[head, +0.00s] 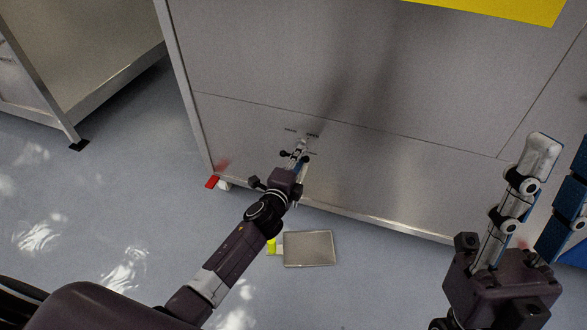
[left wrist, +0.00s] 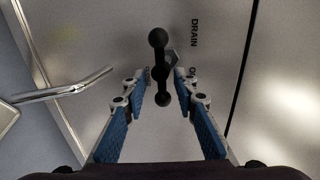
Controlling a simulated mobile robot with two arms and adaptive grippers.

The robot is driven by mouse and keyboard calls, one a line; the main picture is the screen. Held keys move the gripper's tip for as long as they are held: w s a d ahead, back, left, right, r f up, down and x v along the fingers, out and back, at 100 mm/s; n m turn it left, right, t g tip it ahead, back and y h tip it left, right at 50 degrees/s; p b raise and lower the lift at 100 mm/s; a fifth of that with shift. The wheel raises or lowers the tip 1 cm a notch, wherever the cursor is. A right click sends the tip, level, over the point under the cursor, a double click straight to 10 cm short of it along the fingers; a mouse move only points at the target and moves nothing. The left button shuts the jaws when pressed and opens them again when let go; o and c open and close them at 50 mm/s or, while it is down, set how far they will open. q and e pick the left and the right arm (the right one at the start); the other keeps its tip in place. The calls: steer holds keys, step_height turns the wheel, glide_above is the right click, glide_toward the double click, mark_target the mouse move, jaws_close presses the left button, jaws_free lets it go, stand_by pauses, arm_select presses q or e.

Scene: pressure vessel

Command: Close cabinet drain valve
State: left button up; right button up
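The drain valve (head: 303,145) is on the lower front panel of a grey metal cabinet (head: 265,60). Its black handle (left wrist: 159,70) has ball ends and lies between my left gripper's fingers in the left wrist view. The letters "DRAIN" and part of another word show beside it. My left gripper (left wrist: 157,86) is open, its blue-padded fingers apart on either side of the handle, with no clear contact. In the head view my left gripper (head: 298,163) reaches the valve and partly hides it. My right gripper (head: 556,165) is open and empty at the right.
A flat grey plate (head: 309,248) with a yellow piece beside it lies on the floor below the cabinet. A red piece (head: 212,182) is at the cabinet's lower left corner. Another metal unit (head: 80,45) stands at the left. The floor between is clear.

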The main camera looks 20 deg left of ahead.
arm_select(q)
steer(key=s+r, duration=0.2)
steer(key=s, duration=0.9)
steer(key=shift+s+a, duration=0.15)
steer(key=shift+r, duration=0.1)
